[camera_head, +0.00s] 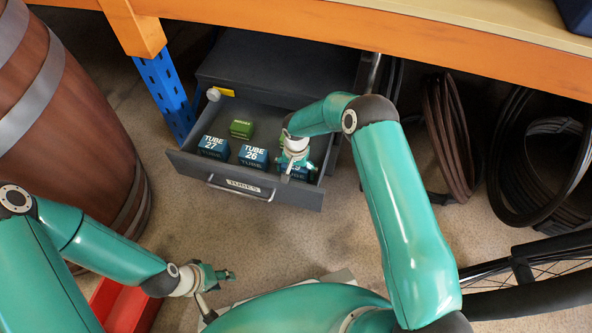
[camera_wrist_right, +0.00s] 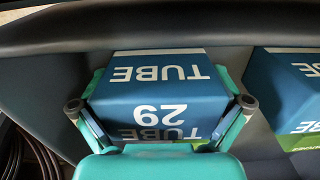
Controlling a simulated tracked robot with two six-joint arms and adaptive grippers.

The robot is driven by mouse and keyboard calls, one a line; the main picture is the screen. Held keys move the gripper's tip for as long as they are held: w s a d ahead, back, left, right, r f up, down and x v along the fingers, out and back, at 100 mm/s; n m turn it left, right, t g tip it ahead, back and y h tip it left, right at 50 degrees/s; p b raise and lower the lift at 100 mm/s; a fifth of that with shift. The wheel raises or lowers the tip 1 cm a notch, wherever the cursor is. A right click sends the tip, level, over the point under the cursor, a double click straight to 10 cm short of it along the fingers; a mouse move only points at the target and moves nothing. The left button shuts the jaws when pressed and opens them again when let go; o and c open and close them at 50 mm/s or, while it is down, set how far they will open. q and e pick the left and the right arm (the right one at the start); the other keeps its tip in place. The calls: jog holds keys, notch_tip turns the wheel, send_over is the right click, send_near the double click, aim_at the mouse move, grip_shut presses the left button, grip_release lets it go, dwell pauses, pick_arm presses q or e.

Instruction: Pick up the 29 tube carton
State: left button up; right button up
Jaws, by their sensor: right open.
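The 29 tube carton (camera_wrist_right: 165,90) is a blue box with white lettering in the right wrist view. It sits in the open grey drawer (camera_head: 245,187). In the head view the right gripper mostly hides it. My right gripper (camera_head: 291,172) is over the carton, pointing down. In the wrist view its fingers are spread on both sides of the carton, close to its sides; I cannot tell if they touch. My left gripper (camera_head: 221,293) is low at the bottom centre-left, empty, its fingers apart.
Other blue cartons, marked 27 (camera_head: 214,146) and apparently 26 (camera_head: 253,156), stand in the drawer with a green carton (camera_head: 241,129) behind. The orange beam (camera_head: 330,28) hangs above. A barrel (camera_head: 70,130) stands left; cables (camera_head: 450,130) hang right.

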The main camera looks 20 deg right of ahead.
jog(key=shift+c, duration=0.2)
jog(key=c, duration=0.9)
jog(key=shift+s, duration=0.1)
